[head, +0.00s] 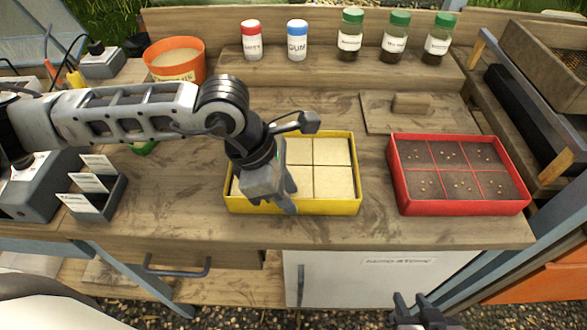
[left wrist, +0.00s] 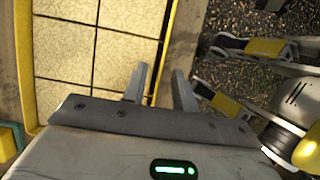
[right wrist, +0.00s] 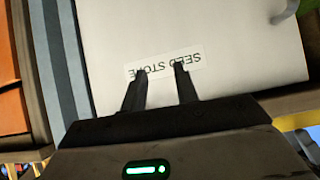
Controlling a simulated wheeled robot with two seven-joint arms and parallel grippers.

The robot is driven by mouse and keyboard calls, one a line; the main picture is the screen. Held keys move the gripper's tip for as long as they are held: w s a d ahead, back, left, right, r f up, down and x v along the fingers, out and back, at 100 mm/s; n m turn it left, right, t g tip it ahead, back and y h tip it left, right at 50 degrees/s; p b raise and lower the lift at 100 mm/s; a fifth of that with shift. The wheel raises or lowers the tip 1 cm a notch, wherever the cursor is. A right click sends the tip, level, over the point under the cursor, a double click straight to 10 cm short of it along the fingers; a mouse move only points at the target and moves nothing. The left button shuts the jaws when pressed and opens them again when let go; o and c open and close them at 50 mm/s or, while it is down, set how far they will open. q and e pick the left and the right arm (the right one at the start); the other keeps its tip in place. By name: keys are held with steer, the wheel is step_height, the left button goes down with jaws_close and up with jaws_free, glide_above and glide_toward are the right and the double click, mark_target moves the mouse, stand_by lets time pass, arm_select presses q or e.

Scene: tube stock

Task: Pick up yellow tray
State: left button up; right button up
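The yellow tray (head: 330,207) sits flat on the wooden bench in the middle of the head view, with pale square blocks in it. In the left wrist view its yellow rim (left wrist: 170,35) runs toward the gap between my left fingers. My left gripper (head: 287,200) points down over the tray's front part, near the front wall. In the left wrist view my left gripper (left wrist: 160,85) is open, one finger on each side of the rim line. Whether it touches the tray is unclear. My right gripper (right wrist: 159,75) is open and empty, in front of the white cabinet door (right wrist: 220,40).
A red tray (head: 460,208) of dark soil stands to the right. A wooden board with a handle (head: 415,110) lies behind. Jars and bottles (head: 350,35) stand on the rear shelf. An orange pot (head: 175,62) and a label holder (head: 95,205) are at the left.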

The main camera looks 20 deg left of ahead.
arm_select(q)
jaws_close()
steer(key=shift+w+r, duration=0.1)
steer(key=shift+r, duration=0.1)
